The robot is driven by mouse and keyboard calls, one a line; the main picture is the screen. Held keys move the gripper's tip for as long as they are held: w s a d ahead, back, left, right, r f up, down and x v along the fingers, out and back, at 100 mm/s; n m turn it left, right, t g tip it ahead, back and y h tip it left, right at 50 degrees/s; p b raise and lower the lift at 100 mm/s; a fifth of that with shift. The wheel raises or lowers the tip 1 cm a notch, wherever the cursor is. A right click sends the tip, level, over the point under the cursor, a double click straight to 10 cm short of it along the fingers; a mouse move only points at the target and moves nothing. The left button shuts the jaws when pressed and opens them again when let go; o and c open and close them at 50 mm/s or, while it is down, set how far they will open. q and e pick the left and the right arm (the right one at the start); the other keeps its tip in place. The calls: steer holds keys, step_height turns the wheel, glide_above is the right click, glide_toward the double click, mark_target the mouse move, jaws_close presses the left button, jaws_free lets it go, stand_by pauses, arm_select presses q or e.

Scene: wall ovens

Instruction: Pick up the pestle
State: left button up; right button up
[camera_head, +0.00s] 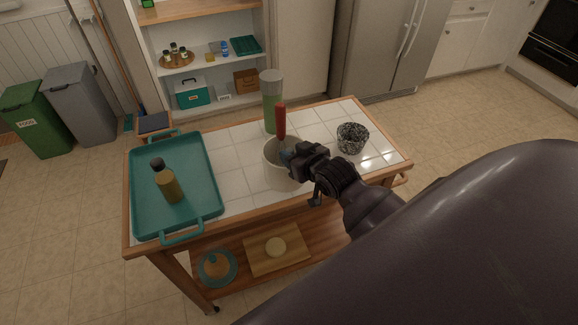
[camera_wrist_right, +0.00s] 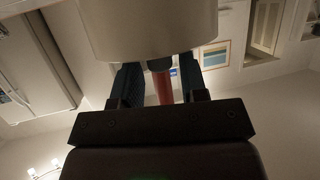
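A red-handled utensil (camera_head: 281,121) stands upright in a cream cylindrical crock (camera_head: 275,176) on the cart; its lower part is hidden, so I cannot confirm that it is the pestle. My right gripper (camera_head: 287,157) is at the crock's rim, by the foot of the red handle. In the right wrist view, which is upside down, the crock (camera_wrist_right: 150,25) fills the top. The red handle (camera_wrist_right: 164,90) shows between the spread fingers of my right gripper (camera_wrist_right: 160,78), with gaps on both sides. The gripper looks open. My left gripper is not in view.
A tall clear container with green contents (camera_head: 272,105) stands just behind the crock. A speckled black-and-white bowl (camera_head: 352,138) is to the right. A teal tray (camera_head: 195,154) with a bottle (camera_head: 168,186) covers the cart's left. Bare tiles (camera_head: 238,185) lie between tray and crock.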

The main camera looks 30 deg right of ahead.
steer(key=shift+x, duration=1.15)
steer(key=shift+c, duration=0.5)
